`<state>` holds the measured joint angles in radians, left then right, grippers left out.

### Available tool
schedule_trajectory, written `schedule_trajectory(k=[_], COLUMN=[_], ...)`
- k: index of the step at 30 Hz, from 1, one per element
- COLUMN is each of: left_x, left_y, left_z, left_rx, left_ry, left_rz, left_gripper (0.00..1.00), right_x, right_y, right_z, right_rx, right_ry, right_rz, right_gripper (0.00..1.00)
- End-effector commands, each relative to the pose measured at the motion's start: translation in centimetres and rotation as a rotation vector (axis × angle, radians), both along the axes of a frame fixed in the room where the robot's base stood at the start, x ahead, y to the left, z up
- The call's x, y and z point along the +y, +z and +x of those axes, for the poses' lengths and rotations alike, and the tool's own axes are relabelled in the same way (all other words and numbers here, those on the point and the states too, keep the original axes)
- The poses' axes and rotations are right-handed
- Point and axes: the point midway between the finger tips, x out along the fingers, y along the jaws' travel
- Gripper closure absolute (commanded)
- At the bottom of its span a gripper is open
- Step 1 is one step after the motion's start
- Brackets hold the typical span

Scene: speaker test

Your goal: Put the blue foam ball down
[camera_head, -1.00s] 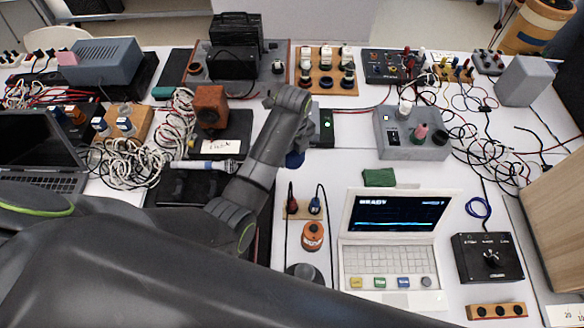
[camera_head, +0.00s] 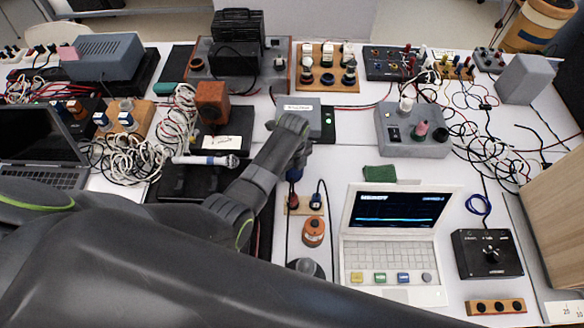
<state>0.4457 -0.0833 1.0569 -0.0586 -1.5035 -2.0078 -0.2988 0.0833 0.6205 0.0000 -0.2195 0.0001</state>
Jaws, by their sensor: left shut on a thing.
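My left gripper (camera_head: 295,160) is over the middle of the white table, just behind the small wooden block with a red and a blue plug. It is shut on the blue foam ball (camera_head: 294,174). Only a small dark blue part of the ball shows below the gripper; the wrist and hand hide the rest. I cannot tell whether the ball touches the table. My right gripper is not in view.
The plug block (camera_head: 306,204) and an orange round device (camera_head: 313,232) stand close in front. A white laptop (camera_head: 394,245) and a green block (camera_head: 379,174) are to the right. A grey box with a green light (camera_head: 327,123) stands behind. A microphone (camera_head: 207,161) lies left.

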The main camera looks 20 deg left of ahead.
Motion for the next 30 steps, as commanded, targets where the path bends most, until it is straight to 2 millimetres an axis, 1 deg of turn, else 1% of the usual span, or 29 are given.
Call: schedule_trajectory(k=[6,7,8,9,16,20,23,26,30], left_x=[0.0,0.0,0.0,0.0,0.0,0.0,0.0,0.0,-0.1], left_y=[-0.4,-0.3,-0.3,-0.3,-0.2,0.4,1.6,3.3,6.0], left_z=[0.0,0.0,0.0,0.0,0.0,0.0,0.1,0.1,0.2], left_rx=[0.001,0.0,0.0,0.0,0.0,-0.001,-0.002,-0.004,-0.004], left_ry=[0.0,0.0,0.0,0.0,0.0,0.0,0.0,0.0,-0.001], left_rz=[0.001,0.0,0.0,0.0,0.0,-0.001,0.0,-0.001,-0.001], left_gripper=[0.68,0.43,0.39,0.38,0.38,0.38,0.38,0.38,0.38], right_x=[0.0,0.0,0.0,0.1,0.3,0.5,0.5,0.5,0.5], right_y=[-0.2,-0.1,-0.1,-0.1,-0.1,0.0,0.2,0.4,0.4], right_z=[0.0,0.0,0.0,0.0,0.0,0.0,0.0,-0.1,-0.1], right_rx=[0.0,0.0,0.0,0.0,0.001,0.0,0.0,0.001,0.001], right_ry=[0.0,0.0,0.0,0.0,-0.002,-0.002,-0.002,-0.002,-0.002], right_rz=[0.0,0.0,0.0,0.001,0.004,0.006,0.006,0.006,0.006], right_gripper=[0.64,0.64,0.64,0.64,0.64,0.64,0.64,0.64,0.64])
